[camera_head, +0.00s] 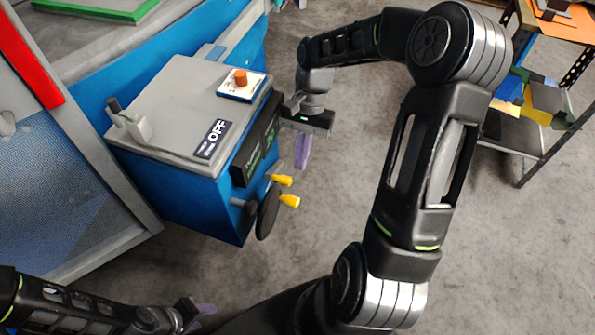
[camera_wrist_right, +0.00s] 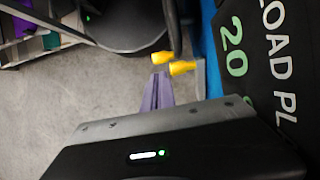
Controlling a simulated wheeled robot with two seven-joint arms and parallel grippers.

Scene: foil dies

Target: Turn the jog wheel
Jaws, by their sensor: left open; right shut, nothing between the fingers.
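The jog wheel appears to be the dark disc (camera_head: 268,210) on the front of the blue machine, standing out on a short shaft. Two yellow knobs (camera_head: 289,201) show beside it; both also show in the right wrist view (camera_wrist_right: 182,67). My right gripper (camera_head: 302,162) hangs by the machine's front corner, above and right of the wheel, with purple fingers pointing down. It is shut and empty; in the right wrist view its fingers (camera_wrist_right: 158,76) appear just below the yellow knobs in the picture; contact cannot be told. My left gripper (camera_head: 206,309) is open and empty at the bottom.
The machine's grey top (camera_head: 170,100) carries an orange knob (camera_head: 240,77) on a plate, an "OFF" label (camera_head: 213,138) and a grey bracket (camera_head: 130,122). A black sign (camera_head: 256,142) is on its front. A shelf rack (camera_head: 530,100) stands at right. The floor between is clear.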

